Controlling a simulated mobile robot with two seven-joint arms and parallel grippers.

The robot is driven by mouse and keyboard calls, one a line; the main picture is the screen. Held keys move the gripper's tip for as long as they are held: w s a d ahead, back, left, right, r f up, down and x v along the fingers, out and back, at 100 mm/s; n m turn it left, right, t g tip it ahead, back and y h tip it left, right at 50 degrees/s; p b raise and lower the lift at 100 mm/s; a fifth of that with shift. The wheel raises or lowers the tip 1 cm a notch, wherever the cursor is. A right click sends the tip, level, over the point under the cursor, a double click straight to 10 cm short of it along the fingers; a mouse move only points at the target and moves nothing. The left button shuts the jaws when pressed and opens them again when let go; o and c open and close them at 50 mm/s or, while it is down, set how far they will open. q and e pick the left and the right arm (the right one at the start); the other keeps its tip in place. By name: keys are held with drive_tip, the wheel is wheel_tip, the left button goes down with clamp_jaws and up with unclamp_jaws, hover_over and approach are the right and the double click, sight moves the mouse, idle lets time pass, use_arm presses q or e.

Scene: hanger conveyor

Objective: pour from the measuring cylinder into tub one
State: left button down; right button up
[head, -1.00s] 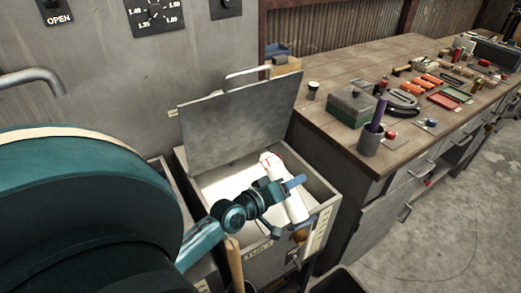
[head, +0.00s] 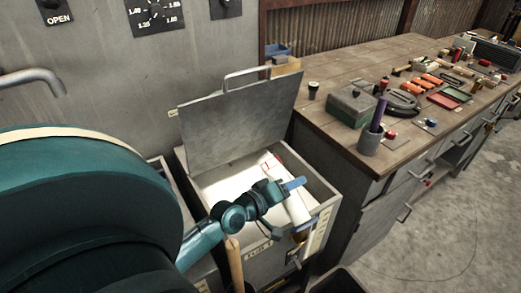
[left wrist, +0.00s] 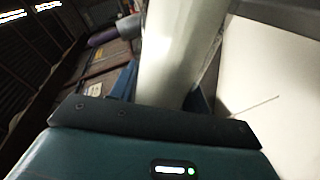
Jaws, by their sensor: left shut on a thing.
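The measuring cylinder (head: 296,208) is a white tube with red marks near its far end. My left gripper (head: 282,189) is shut around its middle and holds it tilted over the open tub, far end low towards the white contents (head: 228,182). In the left wrist view the cylinder (left wrist: 178,50) rises pale from between the fingers. The tub (head: 265,264) is a grey metal bin with its lid (head: 238,122) raised. Its label is too small to read. Whether anything flows from the cylinder cannot be seen. My right gripper is not in view.
A wooden bench (head: 360,100) stands right of the tub, with a green box (head: 350,108), a grey cup (head: 369,142) holding a purple rod, and several tools. A wooden handle (head: 235,265) stands at the tub's front left. Open floor lies at the right.

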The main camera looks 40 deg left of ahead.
use_arm(q)
drive_tip(key=shift+d+f+n, duration=0.15)
drive_tip(key=shift+f+n, duration=0.1)
drive_tip(key=shift+n, duration=0.15)
drive_tip(key=shift+f+h, duration=0.15)
drive_tip(key=shift+h, duration=0.15)
drive_tip(key=shift+f+n+b, duration=0.35)
drive_tip(key=shift+n, duration=0.15)
idle(0.7)
drive_tip(key=shift+f, duration=0.1)
